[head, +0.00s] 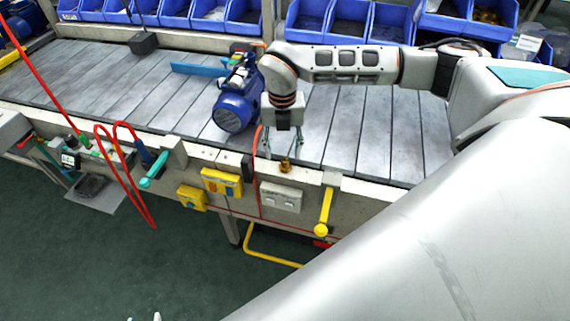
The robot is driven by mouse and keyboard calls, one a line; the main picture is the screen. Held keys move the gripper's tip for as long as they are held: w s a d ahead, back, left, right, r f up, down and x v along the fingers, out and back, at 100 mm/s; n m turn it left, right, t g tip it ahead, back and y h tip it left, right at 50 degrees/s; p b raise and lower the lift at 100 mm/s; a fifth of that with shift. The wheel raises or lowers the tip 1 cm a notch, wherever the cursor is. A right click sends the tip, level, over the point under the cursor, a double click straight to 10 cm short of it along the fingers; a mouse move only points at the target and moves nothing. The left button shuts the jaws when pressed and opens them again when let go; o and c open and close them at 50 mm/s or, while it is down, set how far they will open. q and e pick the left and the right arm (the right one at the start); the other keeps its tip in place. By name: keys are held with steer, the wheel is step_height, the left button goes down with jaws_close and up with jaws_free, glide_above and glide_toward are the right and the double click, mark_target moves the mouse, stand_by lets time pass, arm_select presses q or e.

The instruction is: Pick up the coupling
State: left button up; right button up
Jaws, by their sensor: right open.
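A small brass-coloured piece, which looks like the coupling (285,165), sits at the near edge of the grey slatted bench. My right gripper (283,152) points down at that edge, with its fingers apart. The brass piece shows by the right finger, low between the fingertips; I cannot tell whether they touch it. A blue pump (236,108) lies on the bench just left of my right gripper. Two small pale tips at the bottom edge look like my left gripper (144,318); the rest of it is out of frame.
Blue bins (345,22) line the back of the bench (345,125). A flat blue bar (198,70) lies behind the pump. Red hoses (128,170) hang at the front left. Yellow boxes (222,182) and a yellow lever (325,210) are on the front face. The slats right of the gripper are clear.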

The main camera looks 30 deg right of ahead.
mark_target(285, 160)
steer(key=f, duration=0.4)
steer(key=shift+s+d+f+p, duration=0.2)
steer(key=shift+d+p, duration=0.05)
steer(key=shift+p, duration=0.05)
steer(key=shift+f, duration=0.55)
steer(key=c, duration=1.2)
